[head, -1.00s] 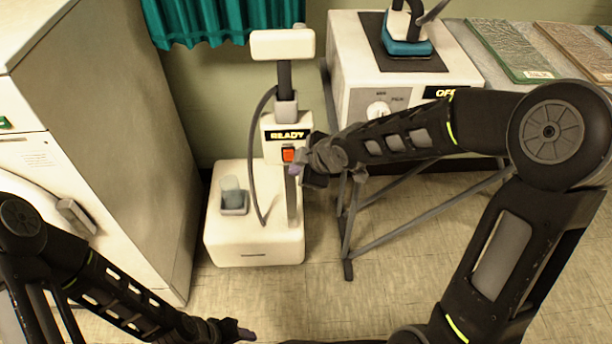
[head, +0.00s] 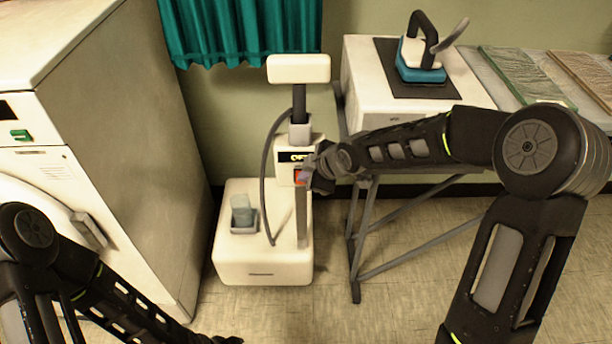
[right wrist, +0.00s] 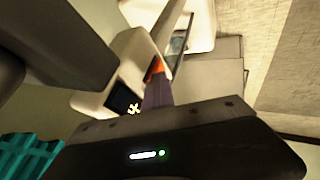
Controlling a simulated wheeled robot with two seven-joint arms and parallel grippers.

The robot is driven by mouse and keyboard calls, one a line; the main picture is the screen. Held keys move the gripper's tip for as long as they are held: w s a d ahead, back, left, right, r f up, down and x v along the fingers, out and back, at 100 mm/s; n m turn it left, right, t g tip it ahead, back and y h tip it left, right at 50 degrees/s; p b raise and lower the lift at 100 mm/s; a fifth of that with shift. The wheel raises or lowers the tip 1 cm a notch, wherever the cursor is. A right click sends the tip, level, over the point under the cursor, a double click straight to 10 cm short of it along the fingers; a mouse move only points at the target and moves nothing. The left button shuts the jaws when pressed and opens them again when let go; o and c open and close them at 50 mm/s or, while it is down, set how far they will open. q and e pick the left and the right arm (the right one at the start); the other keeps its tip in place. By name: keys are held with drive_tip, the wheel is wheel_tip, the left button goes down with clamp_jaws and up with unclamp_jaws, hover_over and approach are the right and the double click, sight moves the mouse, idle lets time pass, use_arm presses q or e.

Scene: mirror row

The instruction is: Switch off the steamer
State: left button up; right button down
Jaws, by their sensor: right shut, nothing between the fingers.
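The steamer (head: 262,262) is a white floor unit with a post, a hose and a white head bar. Its dark display (head: 291,157) shows short yellow lettering that seems to begin with O; the rest is unclear. Below it is the orange-red switch (head: 299,177), partly covered by my right gripper (head: 311,175). In the right wrist view the shut, empty right fingers (right wrist: 157,92) reach the orange switch (right wrist: 155,69) and appear to touch it. My left gripper (head: 228,340) is barely in view at the bottom edge, its jaws unclear.
A white washer-like machine (head: 120,130) stands at left. At right an ironing stand (head: 375,115) holds a blue iron (head: 420,62), with framed panels (head: 525,72) beyond. A teal curtain (head: 240,30) hangs behind. Floor in front of the steamer is clear.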

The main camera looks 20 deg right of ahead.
use_arm(q)
drive_tip(key=shift+r+p, duration=0.7)
drive_tip(key=shift+p, duration=0.05)
use_arm(e)
drive_tip(key=shift+r, duration=0.8)
use_arm(q)
drive_tip(key=shift+s+f, duration=0.1)
